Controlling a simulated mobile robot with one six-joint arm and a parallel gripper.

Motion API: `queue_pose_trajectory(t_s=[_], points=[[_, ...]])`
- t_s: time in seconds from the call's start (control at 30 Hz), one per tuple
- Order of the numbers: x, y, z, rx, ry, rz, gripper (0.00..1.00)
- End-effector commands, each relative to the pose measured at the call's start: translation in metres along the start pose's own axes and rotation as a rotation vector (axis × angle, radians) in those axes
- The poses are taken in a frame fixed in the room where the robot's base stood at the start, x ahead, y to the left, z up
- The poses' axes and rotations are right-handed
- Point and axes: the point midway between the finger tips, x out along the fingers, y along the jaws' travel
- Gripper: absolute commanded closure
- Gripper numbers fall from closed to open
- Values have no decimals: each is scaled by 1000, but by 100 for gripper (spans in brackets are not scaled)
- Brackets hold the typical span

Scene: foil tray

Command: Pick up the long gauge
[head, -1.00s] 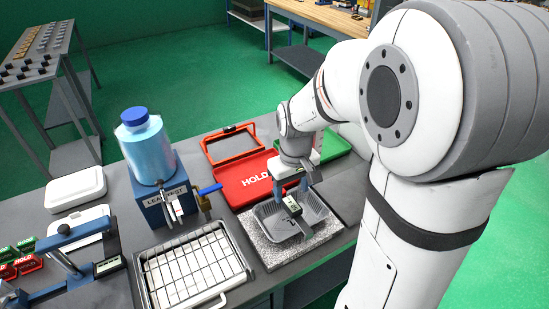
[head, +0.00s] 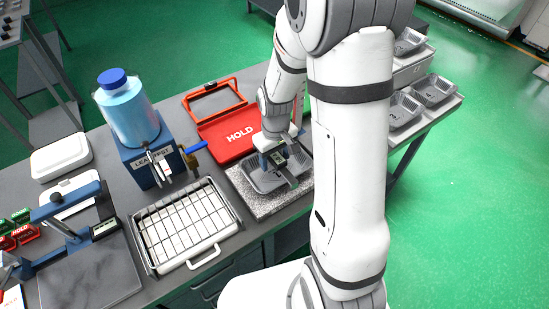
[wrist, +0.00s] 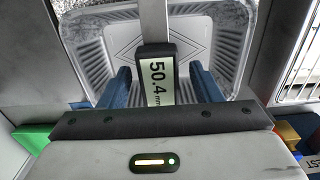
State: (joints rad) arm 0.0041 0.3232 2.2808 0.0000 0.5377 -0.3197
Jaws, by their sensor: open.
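The long gauge (head: 291,181) is a grey bar with a dark-framed display; it lies in the grey foil tray (head: 258,184) on the speckled stone slab. In the wrist view the gauge (wrist: 154,22) runs up the middle, and its display reads 50.4 mm. My gripper (wrist: 161,78) is open, with one blue finger on each side of the display and a visible gap at each side. In the head view my gripper (head: 275,162) is down at the tray and partly covers the gauge. Whether the gauge touches the tray floor is unclear.
A blue leak-test stand (head: 152,165) with a bottle and a wire rack in a tray (head: 188,228) stand left of the slab. A red HOLD bin (head: 228,138) is behind it. More foil trays (head: 434,90) sit on a bench at the right.

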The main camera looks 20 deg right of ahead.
Motion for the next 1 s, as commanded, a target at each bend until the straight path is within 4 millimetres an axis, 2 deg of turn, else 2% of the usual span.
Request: queue_pose_trajectory(t_s=[0.1,0.8,1.0], points=[[0,0,0,1,0,0,42],[-1,1,0,2,1,0,98],[-3,1,0,2,2,0,98]])
